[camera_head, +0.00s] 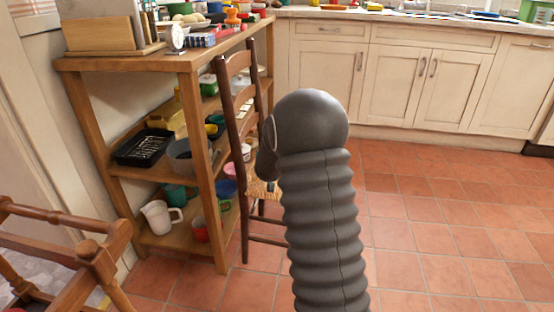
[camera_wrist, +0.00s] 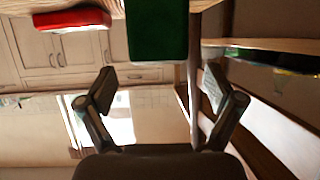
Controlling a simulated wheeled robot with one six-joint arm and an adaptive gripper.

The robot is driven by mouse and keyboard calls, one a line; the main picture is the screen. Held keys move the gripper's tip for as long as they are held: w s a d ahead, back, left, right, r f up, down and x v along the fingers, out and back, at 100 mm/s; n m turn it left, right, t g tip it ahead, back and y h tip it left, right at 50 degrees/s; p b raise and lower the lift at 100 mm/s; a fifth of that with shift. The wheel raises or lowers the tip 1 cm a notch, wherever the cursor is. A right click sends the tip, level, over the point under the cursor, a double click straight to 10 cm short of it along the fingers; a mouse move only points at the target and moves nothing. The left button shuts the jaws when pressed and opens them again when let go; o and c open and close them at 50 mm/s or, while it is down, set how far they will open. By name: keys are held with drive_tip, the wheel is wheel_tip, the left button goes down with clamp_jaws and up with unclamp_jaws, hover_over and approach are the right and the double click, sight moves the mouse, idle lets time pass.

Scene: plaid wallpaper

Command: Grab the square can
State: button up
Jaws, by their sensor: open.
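My gripper (camera_wrist: 160,88) shows in the wrist view with its two fingers spread wide and nothing between them. A dark green, straight-sided block-like thing (camera_wrist: 157,28) is at the top middle of the wrist view, beyond the fingertips and apart from them. It may be the square can, but its top edge is cut off and no label shows. In the head view my own arm hides the gripper, and I cannot pick out the square can for certain.
A wooden shelf unit (camera_head: 188,62) holds crockery and boxes. A dark wooden chair (camera_head: 229,107) stands against its right side. A red thing (camera_wrist: 72,19) lies left of the green one. Cream cabinets (camera_head: 415,80) line the back. The tiled floor (camera_head: 440,220) at right is clear.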

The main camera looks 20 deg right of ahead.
drive_tip(key=shift+x, duration=2.9)
drive_tip(key=shift+s, duration=0.1)
drive_tip(key=shift+c, duration=0.3)
drive_tip(key=c, duration=1.5)
drive_tip(key=shift+o, duration=0.2)
drive_tip(key=shift+r, duration=0.1)
